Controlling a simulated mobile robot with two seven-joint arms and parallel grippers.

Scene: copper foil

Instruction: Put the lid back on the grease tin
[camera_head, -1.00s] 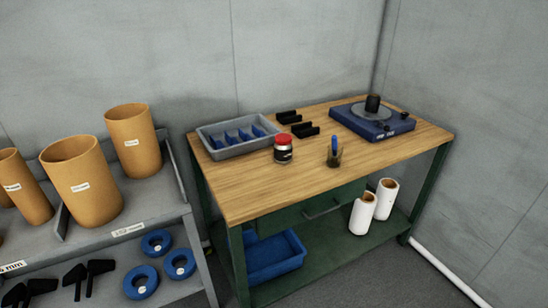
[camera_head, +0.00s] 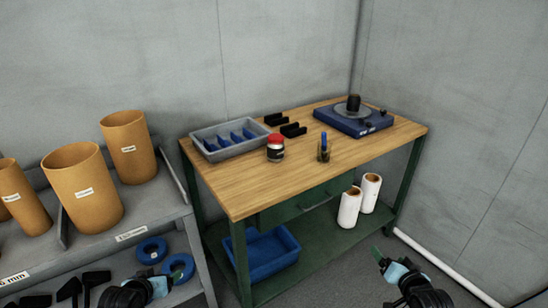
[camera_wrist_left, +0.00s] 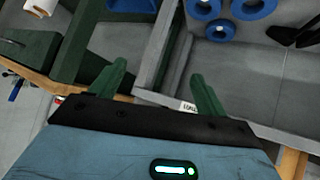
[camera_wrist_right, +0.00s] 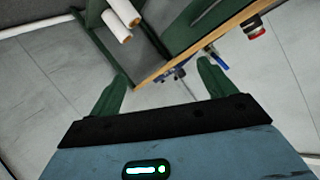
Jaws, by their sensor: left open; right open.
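A small jar-like tin with a red top (camera_head: 275,148) and a dark and white label stands upright on the wooden bench. I cannot tell whether the red top is a lid seated on it, and I see no separate lid for certain. The red top also shows at the upper right of the right wrist view (camera_wrist_right: 256,29). My right gripper (camera_head: 384,260) is open and empty, low in front of the bench's right side. My left gripper (camera_wrist_left: 160,88) is open and empty, low at the left, by the grey shelf; it is far from the tin.
A grey shelf (camera_head: 150,222) with tan cylinders stands left. The bench front is clear.

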